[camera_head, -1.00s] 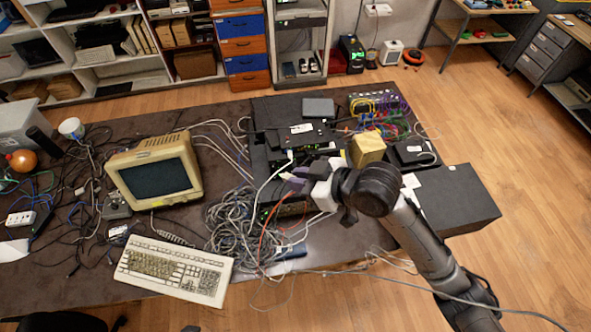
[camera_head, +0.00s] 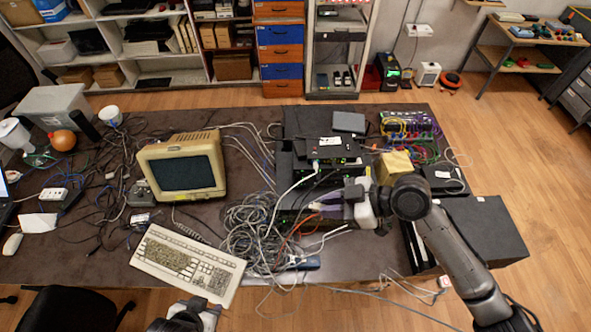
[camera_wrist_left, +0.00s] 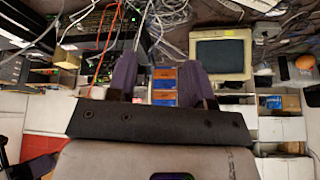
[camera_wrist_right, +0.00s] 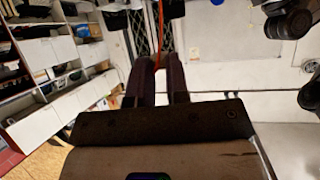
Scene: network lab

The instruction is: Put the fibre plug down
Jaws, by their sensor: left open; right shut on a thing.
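My right gripper (camera_head: 318,205) is over the table in front of the stacked black network devices (camera_head: 335,150). In the right wrist view its purple fingers (camera_wrist_right: 158,60) are close together, and an orange fibre cable (camera_wrist_right: 160,22) runs up from between them. The fibre plug itself is hidden between the fingers. The orange cable also shows below the gripper in the head view (camera_head: 297,238). My left gripper (camera_wrist_left: 158,72) is open and empty in the left wrist view. In the head view only part of it shows at the bottom edge.
A tangle of grey cables (camera_head: 250,235) lies left of the right gripper. A beige keyboard (camera_head: 188,263) and monitor (camera_head: 182,170) stand further left. A yellow-tan block (camera_head: 396,166) sits behind the right wrist. The table's front edge has some bare surface (camera_head: 345,262).

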